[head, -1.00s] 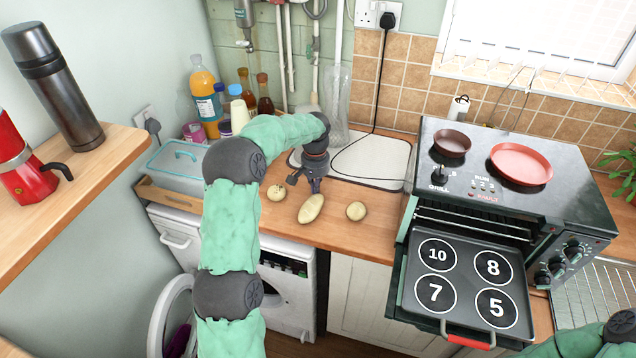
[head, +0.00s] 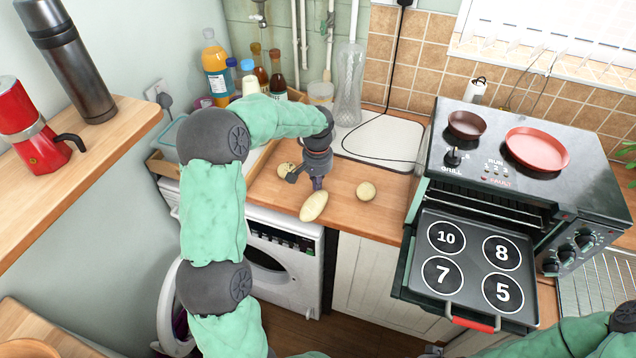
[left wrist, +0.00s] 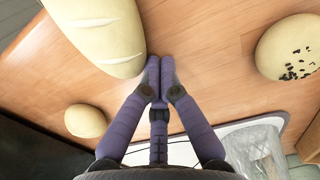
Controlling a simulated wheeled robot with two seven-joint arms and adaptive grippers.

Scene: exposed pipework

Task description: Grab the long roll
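The long roll (head: 314,206) is pale and lies near the front edge of the wooden counter. In the left wrist view the long roll (left wrist: 105,32) has slashes across its top and fills the upper left. My left gripper (head: 317,186) points down just behind the roll. In the left wrist view the left gripper (left wrist: 160,68) has its fingertips together with nothing between them, close beside the roll's end. Whether they touch the roll is unclear. My right gripper is out of view; part of the right arm shows at the bottom right.
A round roll (head: 366,190) lies right of the gripper and another roll (head: 286,170) lies left, partly hidden. The oven (head: 520,170) with its tray (head: 470,262) pulled out stands at right. Bottles (head: 276,75) and a white board (head: 380,142) are behind.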

